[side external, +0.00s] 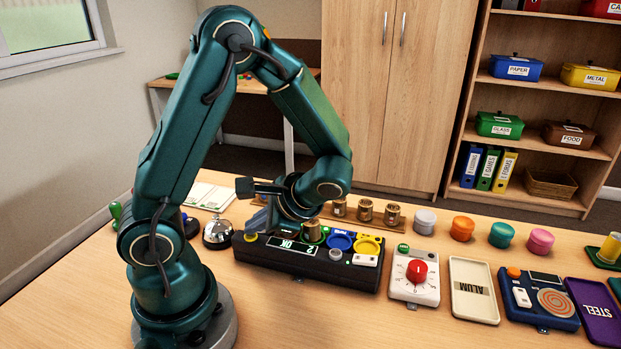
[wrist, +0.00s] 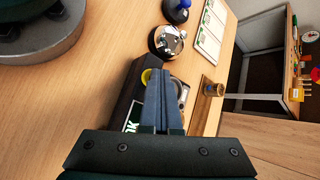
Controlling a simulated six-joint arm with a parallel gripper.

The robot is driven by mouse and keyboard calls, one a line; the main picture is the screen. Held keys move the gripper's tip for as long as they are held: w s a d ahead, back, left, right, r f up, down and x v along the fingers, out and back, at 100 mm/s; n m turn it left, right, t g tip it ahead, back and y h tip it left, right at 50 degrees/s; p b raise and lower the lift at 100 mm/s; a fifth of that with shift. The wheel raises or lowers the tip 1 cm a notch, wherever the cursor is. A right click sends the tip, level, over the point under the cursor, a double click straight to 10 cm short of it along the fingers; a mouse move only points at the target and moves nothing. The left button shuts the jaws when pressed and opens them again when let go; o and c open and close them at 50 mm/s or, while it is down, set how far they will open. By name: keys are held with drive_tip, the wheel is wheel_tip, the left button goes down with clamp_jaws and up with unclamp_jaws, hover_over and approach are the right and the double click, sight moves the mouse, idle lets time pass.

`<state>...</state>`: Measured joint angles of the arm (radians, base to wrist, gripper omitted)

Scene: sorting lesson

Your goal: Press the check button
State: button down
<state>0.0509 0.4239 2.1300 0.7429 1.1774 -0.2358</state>
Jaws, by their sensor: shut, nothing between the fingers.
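A black console (side external: 330,278) stands on the table, with a small display (side external: 291,246) showing "OK" and "2". A yellow button (side external: 250,237) sits at its left end. It also shows in the wrist view (wrist: 146,76), just left of the fingertips. No label marks which one is the check button. My gripper (side external: 256,226) is shut and empty, with its fingers angled down over the console's left end, close to the yellow button. In the wrist view the fingers (wrist: 158,72) hide part of the console.
A silver bell (side external: 217,233) stands just left of the console. The table front is clear.

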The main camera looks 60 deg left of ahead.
drive_tip(key=shift+r, duration=0.9)
drive_tip(key=shift+r, duration=0.1)
drive_tip(key=shift+r, duration=2.4)
drive_tip(key=w+d+r+n+t+h, duration=0.1)
drive_tip(key=d+r+n+t+h, duration=0.2)
drive_tip(key=d+t+h, duration=0.5)
drive_tip(key=d+t, duration=0.1)
drive_tip(key=d, duration=0.4)
drive_tip(key=shift+d+n+t, duration=0.3)
drive_tip(key=shift+d+t, duration=0.1)
